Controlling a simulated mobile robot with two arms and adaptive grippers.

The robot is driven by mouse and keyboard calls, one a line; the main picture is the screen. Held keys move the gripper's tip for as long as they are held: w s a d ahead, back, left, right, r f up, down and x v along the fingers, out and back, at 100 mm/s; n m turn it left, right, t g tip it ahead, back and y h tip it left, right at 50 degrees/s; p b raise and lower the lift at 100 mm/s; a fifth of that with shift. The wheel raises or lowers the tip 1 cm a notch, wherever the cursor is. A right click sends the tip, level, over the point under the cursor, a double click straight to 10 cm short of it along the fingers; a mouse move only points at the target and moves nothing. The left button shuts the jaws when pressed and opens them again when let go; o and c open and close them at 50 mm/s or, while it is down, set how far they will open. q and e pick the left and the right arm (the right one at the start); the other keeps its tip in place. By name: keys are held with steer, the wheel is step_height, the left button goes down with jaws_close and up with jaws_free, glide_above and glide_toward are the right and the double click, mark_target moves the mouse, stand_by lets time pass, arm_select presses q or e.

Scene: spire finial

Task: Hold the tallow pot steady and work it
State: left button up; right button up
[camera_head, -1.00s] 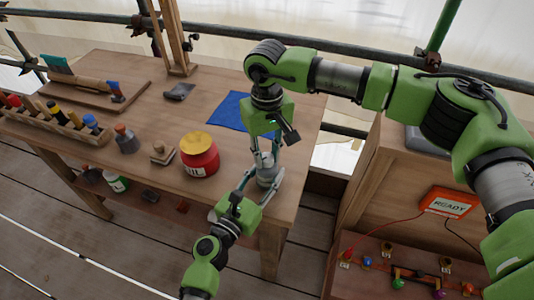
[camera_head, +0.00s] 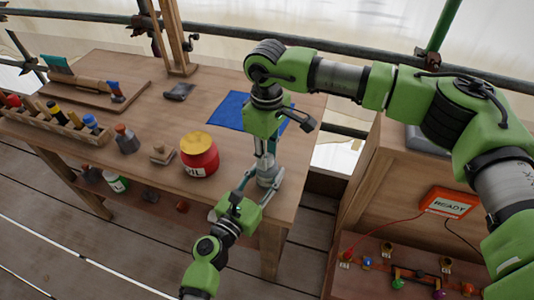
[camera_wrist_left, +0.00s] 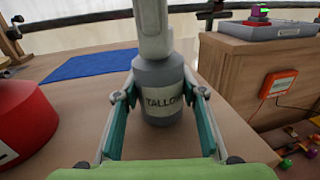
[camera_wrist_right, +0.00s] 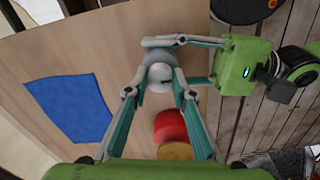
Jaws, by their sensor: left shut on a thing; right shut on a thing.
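The tallow pot (camera_head: 268,174) is a small grey pot standing upright near the table's front right corner. My left gripper (camera_head: 258,186) comes in low from the front and is shut around the pot's body, one finger on each side. My right gripper (camera_head: 266,158) points down from above and is shut on the pot's top. In the right wrist view the pot's rounded grey top (camera_wrist_right: 160,76) lies between its fingers, which partly hide it.
A red jar with a yellow lid (camera_head: 199,155) stands just left of the pot. A blue cloth (camera_head: 228,110) lies behind. A cabinet with a READY box (camera_head: 449,203) is at right.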

steer(key=shift+w, duration=0.1)
steer(key=o, duration=1.1)
step_height(320, 180, up, 12)
steer(key=shift+r, duration=0.1)
arm_select(q)
steer(key=o, duration=1.3)
steer(key=shift+c, duration=0.2)
